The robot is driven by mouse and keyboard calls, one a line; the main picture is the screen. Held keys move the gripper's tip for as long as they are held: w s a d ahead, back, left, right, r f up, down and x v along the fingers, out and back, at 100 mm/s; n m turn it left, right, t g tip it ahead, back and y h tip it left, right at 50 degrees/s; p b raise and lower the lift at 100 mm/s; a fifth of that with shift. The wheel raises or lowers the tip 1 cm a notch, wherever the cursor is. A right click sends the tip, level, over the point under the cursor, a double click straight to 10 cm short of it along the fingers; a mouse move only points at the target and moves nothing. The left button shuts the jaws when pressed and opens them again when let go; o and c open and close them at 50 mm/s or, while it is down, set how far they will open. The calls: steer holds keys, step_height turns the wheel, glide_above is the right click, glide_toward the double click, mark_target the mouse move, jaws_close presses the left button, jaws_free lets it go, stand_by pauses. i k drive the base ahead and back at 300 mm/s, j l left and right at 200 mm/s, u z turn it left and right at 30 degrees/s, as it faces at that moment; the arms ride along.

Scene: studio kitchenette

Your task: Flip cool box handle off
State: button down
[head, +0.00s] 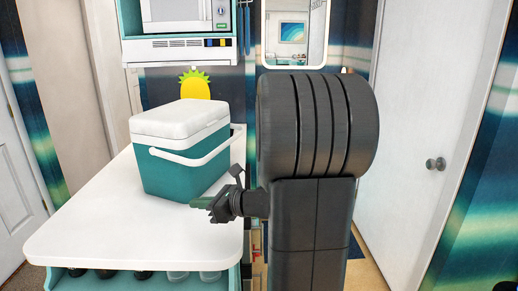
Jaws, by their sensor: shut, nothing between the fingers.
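The cool box (178,172) is teal with a white lid (180,118) that is closed. It stands on the white counter. Its white handle (190,158) lies across the front face, below the lid. My gripper (200,204) is low at the box's front right corner, near the counter top, with its fingers pointing left. The fingers are shut and hold nothing. They are below the handle and apart from it. I cannot tell whether they touch the box. My arm covers the area right of the box.
The counter (110,225) is clear in front of and left of the box. A yellow pineapple-shaped item (195,86) is behind it. A microwave (172,12) is above at the back. A mirror (296,35) and a white door (425,120) are to the right.

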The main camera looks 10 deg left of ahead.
mark_target(156, 153)
steer(key=i+l, duration=0.1)
steer(key=i, duration=0.35)
steer(key=i+l+z, duration=0.1)
steer(key=i, duration=0.35)
